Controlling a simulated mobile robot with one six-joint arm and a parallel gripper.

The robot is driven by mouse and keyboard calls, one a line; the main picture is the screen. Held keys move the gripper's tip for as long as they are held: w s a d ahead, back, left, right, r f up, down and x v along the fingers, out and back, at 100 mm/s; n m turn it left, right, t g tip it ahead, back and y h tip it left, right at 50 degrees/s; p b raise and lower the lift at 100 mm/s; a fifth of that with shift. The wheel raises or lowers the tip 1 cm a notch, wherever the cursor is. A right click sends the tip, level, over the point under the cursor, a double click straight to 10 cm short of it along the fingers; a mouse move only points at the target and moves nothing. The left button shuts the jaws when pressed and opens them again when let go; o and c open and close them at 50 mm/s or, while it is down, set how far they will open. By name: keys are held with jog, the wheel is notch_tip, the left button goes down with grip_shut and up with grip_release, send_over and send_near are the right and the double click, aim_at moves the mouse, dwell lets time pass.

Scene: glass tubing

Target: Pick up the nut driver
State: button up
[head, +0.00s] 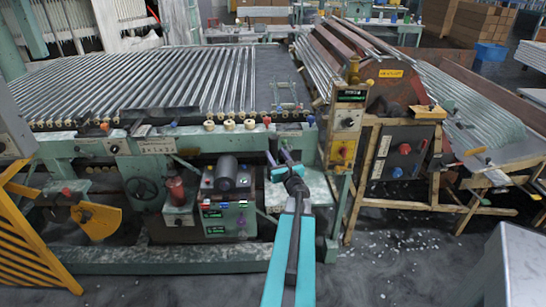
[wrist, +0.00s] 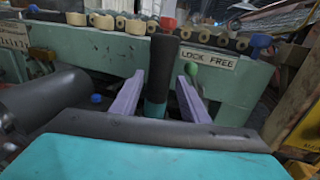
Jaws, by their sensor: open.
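My gripper (head: 279,152) is open in front of the green machine, near its front rail. In the wrist view its two lavender fingers (wrist: 161,78) stand apart. A dark cylindrical handle with a teal lower part (wrist: 163,60), which looks like the nut driver, stands roughly upright between them. It appears between the fingers with a gap on the right side; I cannot tell if the left finger touches it. Its lower end is hidden behind my gripper body. In the head view it is too small to make out clearly.
The green machine (head: 100,150) carries glass tubes (head: 170,80) and rollers behind the rail. A "LOCK FREE" label (wrist: 207,58), a red knob (wrist: 168,22) and a green knob (wrist: 190,68) are close by. A dark cylinder (wrist: 45,98) lies left; a yellow-framed control box (head: 345,130) stands right.

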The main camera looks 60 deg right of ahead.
jog(key=shift+p+x, duration=0.65)
jog(key=shift+x, duration=1.3)
grip_shut()
